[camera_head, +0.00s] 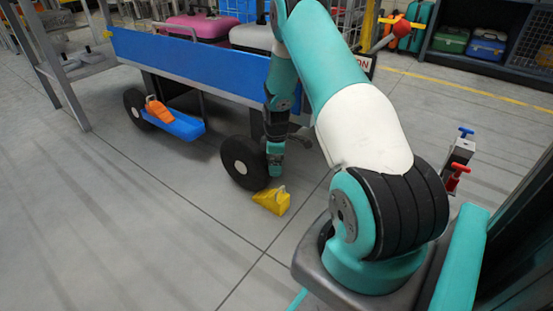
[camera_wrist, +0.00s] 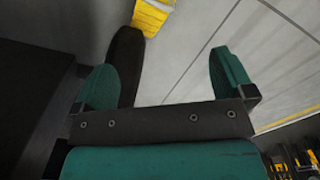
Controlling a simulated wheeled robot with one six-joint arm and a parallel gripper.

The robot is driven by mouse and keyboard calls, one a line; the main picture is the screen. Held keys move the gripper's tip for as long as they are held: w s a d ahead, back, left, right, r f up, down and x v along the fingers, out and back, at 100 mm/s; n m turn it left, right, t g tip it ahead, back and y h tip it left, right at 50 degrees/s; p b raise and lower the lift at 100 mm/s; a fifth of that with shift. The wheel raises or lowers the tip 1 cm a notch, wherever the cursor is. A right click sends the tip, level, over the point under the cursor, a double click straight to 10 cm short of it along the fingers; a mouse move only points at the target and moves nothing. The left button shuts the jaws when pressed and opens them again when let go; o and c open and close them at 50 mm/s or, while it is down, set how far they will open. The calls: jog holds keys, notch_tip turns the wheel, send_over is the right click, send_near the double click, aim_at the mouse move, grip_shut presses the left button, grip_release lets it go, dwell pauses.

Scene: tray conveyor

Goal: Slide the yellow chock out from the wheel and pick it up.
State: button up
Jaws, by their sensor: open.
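The yellow chock (camera_head: 272,201) lies on the floor against the near wheel (camera_head: 240,165) of the blue cart, at the wheel's lower right. It is wedge-shaped with a small handle-like part on top. My gripper (camera_head: 275,170) is low beside the wheel, just behind and above the chock in the head view. In the wrist view my gripper (camera_wrist: 162,65) is open, with nothing between its two green fingers. The chock (camera_wrist: 153,14) shows at the top edge there, partly cut off, beyond the fingertips. The dark wheel (camera_wrist: 126,48) is close by the left finger.
The blue-sided cart (camera_head: 190,62) carries pink and grey cases and stands over my gripper's left side. A blue chock-like piece with an orange part (camera_head: 180,122) sits near the far wheel (camera_head: 135,108). The floor in front of the chock is clear.

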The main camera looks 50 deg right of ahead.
aim_at(276, 194)
notch_tip(276, 194, down, 16)
jog(key=b, duration=0.9)
jog(key=shift+f, duration=0.15)
jog(key=shift+c, duration=0.5)
jog(key=c, duration=0.9)
jog(key=shift+a+p, duration=0.55)
jog(key=shift+a, duration=0.95)
jog(key=shift+c, duration=0.2)
jog(key=shift+a+p, duration=0.4)
jog(key=shift+a, duration=0.9)
jog(key=o, duration=1)
jog(key=shift+o, duration=0.2)
